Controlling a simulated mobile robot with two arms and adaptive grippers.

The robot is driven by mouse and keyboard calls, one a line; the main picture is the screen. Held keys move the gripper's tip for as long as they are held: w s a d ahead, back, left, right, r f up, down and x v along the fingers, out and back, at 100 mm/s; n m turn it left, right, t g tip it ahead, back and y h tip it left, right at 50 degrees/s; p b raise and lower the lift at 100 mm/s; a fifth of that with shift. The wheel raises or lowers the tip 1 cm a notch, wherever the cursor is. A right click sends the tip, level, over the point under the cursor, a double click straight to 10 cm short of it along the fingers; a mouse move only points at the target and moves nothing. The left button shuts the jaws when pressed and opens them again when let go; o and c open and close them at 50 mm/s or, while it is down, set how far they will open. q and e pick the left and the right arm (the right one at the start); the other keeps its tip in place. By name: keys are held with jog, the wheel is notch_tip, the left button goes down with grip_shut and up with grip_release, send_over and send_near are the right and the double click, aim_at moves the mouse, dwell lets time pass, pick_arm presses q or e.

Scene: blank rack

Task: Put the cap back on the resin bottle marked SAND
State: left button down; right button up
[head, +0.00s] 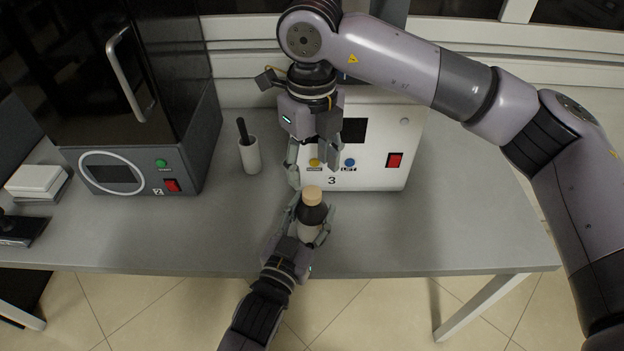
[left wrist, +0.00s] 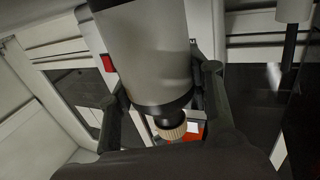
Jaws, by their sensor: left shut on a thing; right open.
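The resin bottle (head: 312,215) has a dark top and a pale grey body. My left gripper (head: 308,226) is shut on the bottle, with a finger on each side. In the left wrist view the bottle (left wrist: 145,50) fills the middle and the cap (left wrist: 171,130) shows below it. My right gripper (head: 314,170) is open, pointing down just above the cap, with nothing between its fingers.
A white machine marked 3 (head: 385,160) stands close behind the bottle. A dark cabinet machine marked 2 (head: 135,175) stands at left. A white cup (head: 250,156) with a dark stick is left of my right gripper. The table (head: 450,235) is clear at right.

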notch_tip(320, 180, up, 6)
jog(key=shift+f, duration=0.1)
pick_arm(q)
jog(key=c, duration=0.7)
grip_release()
jog(key=v, duration=1.2)
jog(key=shift+f, duration=0.1)
